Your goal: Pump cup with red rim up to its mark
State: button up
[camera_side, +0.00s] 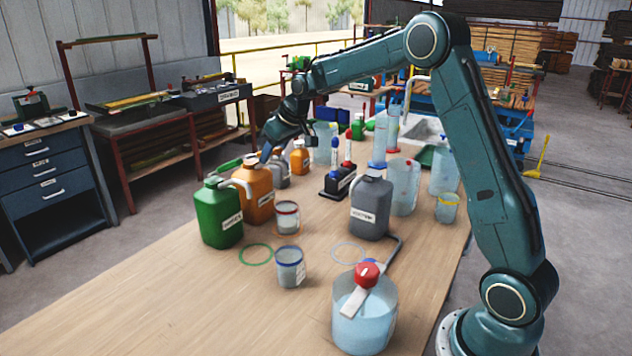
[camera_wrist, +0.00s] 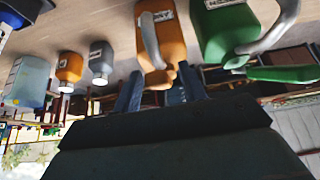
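The clear cup with a red rim (camera_side: 286,217) stands upright on the table, in an orange ring, in front of the orange pump jug (camera_side: 258,196). Its fill level is too small to tell. The orange jug has a pale curved spout and also shows in the wrist view (camera_wrist: 167,42). My gripper (camera_side: 268,152) is at the orange jug's top in the side view. In the wrist view my gripper's two fingers (camera_wrist: 158,92) are apart, one on each side of the orange pump head. I cannot tell whether they touch it. The red-rim cup is not visible in the wrist view.
A green pump jug (camera_side: 221,213) stands left of the orange one, a grey jug (camera_side: 371,208) to the right. A blue-rimmed cup (camera_side: 290,268) and a water container (camera_side: 364,325) stand nearer the front. Green and grey rings lie empty. The front left table is clear.

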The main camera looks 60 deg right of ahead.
jog(key=v, duration=1.3)
jog(key=shift+s+r, duration=0.25)
jog(key=shift+r, duration=0.1)
jog(key=shift+w, duration=0.1)
dwell(0.9)
jog(key=shift+w+r+g, duration=0.25)
jog(key=shift+r+g, duration=0.6)
jog(key=shift+g, duration=0.05)
jog(key=shift+f, duration=0.15)
jog(key=x, duration=1.3)
jog(key=shift+w+f, duration=0.2)
grip_shut()
